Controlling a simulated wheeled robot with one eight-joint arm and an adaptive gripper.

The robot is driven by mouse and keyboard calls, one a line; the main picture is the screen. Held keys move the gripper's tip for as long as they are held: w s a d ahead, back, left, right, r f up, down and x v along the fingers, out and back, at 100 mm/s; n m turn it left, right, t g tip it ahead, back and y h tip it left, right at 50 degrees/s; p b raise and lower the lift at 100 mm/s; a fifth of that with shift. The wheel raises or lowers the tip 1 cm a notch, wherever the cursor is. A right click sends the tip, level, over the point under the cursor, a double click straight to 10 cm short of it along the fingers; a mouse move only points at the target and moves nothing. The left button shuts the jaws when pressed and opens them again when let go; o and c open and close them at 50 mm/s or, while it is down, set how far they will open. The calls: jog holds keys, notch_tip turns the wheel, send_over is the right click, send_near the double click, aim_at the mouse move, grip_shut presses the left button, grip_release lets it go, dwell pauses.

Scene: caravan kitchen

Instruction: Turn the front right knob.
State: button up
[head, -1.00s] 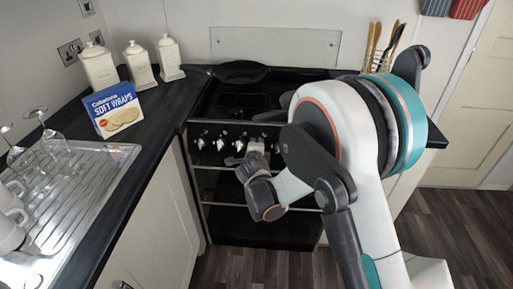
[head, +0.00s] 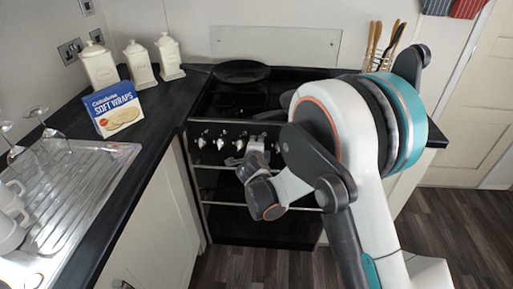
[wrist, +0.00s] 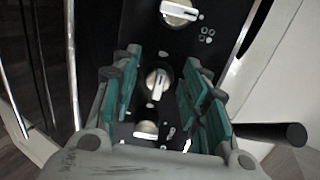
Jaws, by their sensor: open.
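The cooker's front panel has a row of silver-white knobs, with one at its left end (head: 201,142) in the head view. My gripper (head: 247,153) is at this panel, right of the uncovered knobs, and hides part of the row. In the wrist view my gripper (wrist: 160,78) is open, with teal pads on both sides of a knob (wrist: 157,84). A gap shows on each side of that knob. Another knob (wrist: 178,12) is at the top, and a third (wrist: 146,130) is low, near the gripper's palm. I cannot tell which is the front right one.
The black cooker top (head: 225,100) is above the panel, with a dark pan (head: 241,71) at the back. The left worktop holds a soft wraps box (head: 117,110), white canisters (head: 138,65), and a steel drainer (head: 90,175) with glasses and mugs. Utensils (head: 385,45) stand behind my arm.

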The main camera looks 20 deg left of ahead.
jog(key=v, duration=1.2)
